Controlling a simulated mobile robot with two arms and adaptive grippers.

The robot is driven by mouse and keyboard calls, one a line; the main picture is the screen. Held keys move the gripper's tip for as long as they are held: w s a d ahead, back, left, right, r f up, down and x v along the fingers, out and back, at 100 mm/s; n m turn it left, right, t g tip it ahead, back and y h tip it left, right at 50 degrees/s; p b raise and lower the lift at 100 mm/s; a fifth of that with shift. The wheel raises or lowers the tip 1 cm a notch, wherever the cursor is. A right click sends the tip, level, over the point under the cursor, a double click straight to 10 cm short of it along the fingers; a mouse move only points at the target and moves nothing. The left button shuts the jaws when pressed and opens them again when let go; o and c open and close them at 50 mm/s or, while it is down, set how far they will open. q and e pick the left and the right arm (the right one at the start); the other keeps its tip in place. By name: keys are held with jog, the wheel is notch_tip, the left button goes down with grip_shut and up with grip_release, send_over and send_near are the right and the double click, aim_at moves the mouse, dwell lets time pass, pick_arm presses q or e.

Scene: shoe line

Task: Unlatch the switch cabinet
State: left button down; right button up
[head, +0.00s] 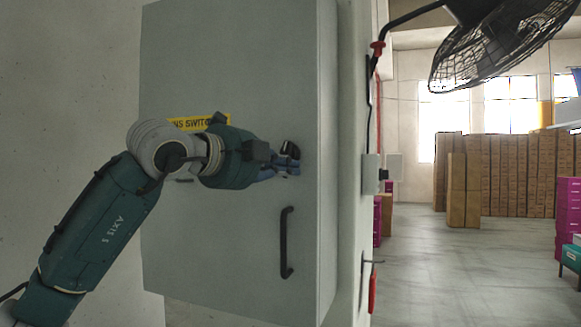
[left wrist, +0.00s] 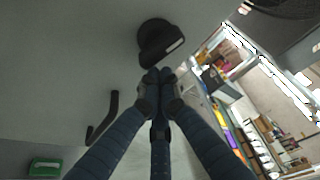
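The grey switch cabinet (head: 235,65) hangs on the wall with its door closed. A black latch knob (head: 290,150) sits near the door's right edge and shows large in the left wrist view (left wrist: 158,42). My left gripper (head: 290,168) is at the door just below the latch. Its blue fingers (left wrist: 159,76) have their tips together with nothing visible between them. The tips are right beside the latch; I cannot tell if they touch it. A black bar handle (head: 287,243) is lower on the door. My right gripper is not in view.
A yellow label (head: 200,123) on the door is partly hidden by my left arm. A black fan (head: 490,45) hangs at upper right. A small wall box (head: 372,173) is right of the cabinet. Stacked cardboard boxes (head: 500,172) stand far back, with open floor before them.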

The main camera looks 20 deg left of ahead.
pick_arm(q)
jog(key=a+m+y, duration=0.1)
jog(key=m, duration=0.1)
jog(key=a+m+g+y+p, duration=0.1)
jog(key=m, duration=0.2)
jog(key=a+m+y, duration=0.1)
jog(key=m+y, duration=0.1)
jog(key=m, duration=0.1)
jog(key=shift+p, duration=0.4)
jog(key=shift+w+r, duration=0.1)
